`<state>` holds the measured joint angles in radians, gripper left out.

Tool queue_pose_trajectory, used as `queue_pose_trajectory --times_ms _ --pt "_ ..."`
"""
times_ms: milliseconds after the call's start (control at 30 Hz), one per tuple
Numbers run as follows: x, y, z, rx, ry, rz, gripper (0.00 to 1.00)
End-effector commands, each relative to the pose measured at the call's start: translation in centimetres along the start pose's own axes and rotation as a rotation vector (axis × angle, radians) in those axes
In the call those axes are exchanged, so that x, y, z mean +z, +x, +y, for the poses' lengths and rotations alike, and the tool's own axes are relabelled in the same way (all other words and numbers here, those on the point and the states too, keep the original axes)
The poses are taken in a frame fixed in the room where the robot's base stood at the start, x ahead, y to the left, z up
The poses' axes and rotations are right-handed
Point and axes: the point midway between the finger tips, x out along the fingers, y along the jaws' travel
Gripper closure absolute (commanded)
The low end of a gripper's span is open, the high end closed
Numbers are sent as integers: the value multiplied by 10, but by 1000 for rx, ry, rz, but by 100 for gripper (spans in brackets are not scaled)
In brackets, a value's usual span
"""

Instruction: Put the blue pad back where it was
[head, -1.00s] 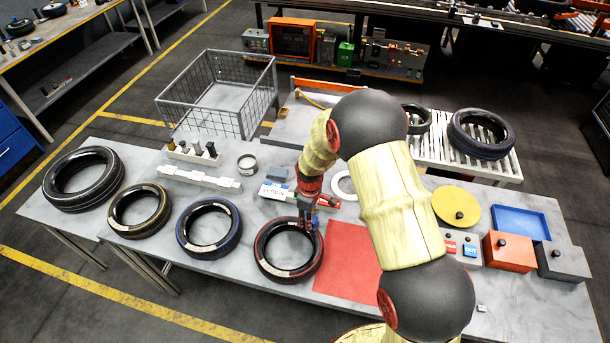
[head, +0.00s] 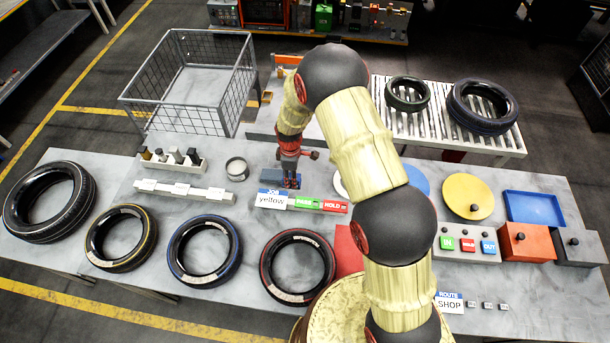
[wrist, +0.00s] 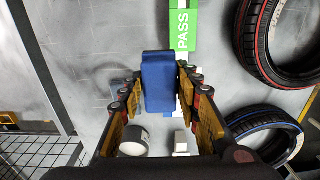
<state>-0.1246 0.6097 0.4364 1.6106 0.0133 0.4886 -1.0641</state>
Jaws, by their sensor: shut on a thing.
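The blue pad (wrist: 158,82) is a small blue block between the fingers of my gripper (wrist: 160,105) in the wrist view. My gripper is shut on it. The pad is too small and covered there to make out well. From these views I cannot tell whether the pad touches the table.
The green PASS plate (wrist: 181,30) lies beyond the pad. A round tin (head: 236,168) and a white rack (head: 180,190) stand to the left. Several tyres, including a red-striped one (head: 265,265), line the front. A wire basket (head: 180,118) stands behind.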

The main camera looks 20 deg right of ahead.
Motion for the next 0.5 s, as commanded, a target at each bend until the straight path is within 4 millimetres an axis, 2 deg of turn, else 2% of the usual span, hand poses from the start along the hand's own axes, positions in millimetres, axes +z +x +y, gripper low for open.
queue_pose_trajectory --times_ms 33,200,300,500 --pt "6 8 12 0 4 0 98" --pt "23 25 46 0 4 0 98" --pt "29 46 58 -1 2 0 98" --pt "38 68 77 1 0 1 98"
